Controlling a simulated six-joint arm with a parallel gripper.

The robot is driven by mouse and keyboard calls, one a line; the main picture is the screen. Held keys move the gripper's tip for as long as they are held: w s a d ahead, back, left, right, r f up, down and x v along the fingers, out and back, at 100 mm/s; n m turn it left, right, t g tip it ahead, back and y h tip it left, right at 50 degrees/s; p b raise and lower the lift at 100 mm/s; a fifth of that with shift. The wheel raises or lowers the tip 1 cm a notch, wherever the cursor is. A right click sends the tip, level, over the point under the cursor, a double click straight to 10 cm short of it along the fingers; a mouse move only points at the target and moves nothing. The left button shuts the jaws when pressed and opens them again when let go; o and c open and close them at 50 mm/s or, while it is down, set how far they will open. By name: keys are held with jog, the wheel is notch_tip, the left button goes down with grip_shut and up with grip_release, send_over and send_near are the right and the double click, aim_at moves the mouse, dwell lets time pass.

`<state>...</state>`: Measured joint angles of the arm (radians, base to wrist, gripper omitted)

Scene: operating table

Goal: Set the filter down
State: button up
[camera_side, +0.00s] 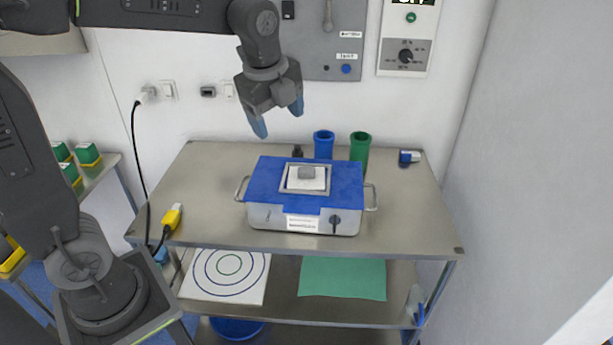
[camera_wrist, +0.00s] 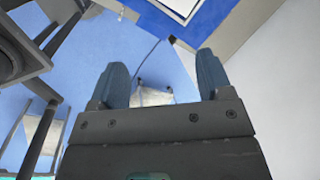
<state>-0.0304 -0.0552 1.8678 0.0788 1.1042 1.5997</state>
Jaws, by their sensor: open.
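A white square piece with a grey block on top, which looks like the filter (camera_side: 307,178), sits inside a raised square frame (camera_side: 287,186) on the blue lid (camera_side: 262,182) of a metal box. My gripper (camera_side: 278,116) is above and behind the box, apart from it. Its two blue fingers are spread with nothing between them. In the wrist view the open fingers of my gripper (camera_wrist: 166,82) show against a blue background. I cannot clearly make out the filter there.
The box (camera_side: 265,217) stands on a metal table (camera_side: 405,222). Behind it are a blue cup (camera_side: 323,146) and a green cup (camera_side: 360,148). A yellow connector (camera_side: 172,217) lies at the left front. Free table lies left and right of the box. The wall is close behind.

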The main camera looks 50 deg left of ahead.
jog(key=w+a+f+m+g, duration=0.1)
jog(key=w+f+m, duration=0.2)
jog(key=w+m, duration=0.45)
send_over(307, 168)
jog(key=s, duration=0.1)
jog(key=shift+m, duration=0.45)
notch_tip(307, 168, down, 9)
jog(key=shift+d+r, duration=0.1)
jog(key=shift+d, duration=0.05)
jog(key=shift+w+f, duration=0.2)
jog(key=shift+f, duration=1.1)
jog(key=shift+w+f, duration=0.15)
jog(key=shift+f, duration=1.1)
jog(key=c, duration=1.1)
